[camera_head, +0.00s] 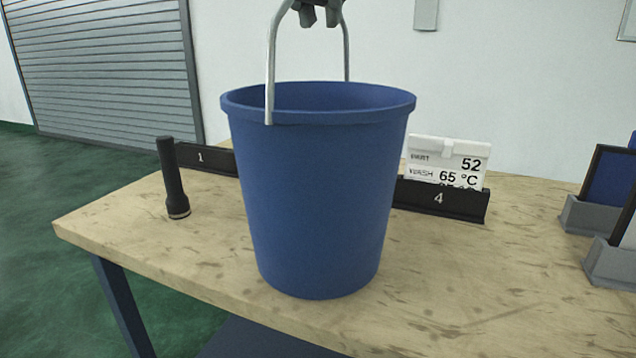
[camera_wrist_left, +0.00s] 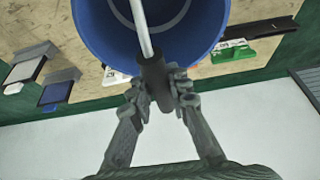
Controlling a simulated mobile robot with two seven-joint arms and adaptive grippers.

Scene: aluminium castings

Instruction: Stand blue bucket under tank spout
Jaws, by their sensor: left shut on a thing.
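The blue bucket (camera_head: 318,200) hangs upright by its metal handle in the middle of the head view, in front of or over the wooden table (camera_head: 490,290). I cannot tell whether its base touches the table. My left gripper (camera_head: 318,12) shows at the top edge of the head view, above the bucket. In the left wrist view my left gripper (camera_wrist_left: 163,90) is shut on the dark grip of the handle, with the blue bucket (camera_wrist_left: 95,25) beyond it. No tank or spout shows in either view. My right gripper is not in view.
A black torch (camera_head: 173,180) stands on the table's left side. Black holders marked 1 (camera_head: 205,158) and 4 (camera_head: 440,199) stand behind the bucket, with a white card (camera_head: 447,160) in holder 4. Grey stands (camera_head: 590,215) with blue panels are at the right. The front right tabletop is clear.

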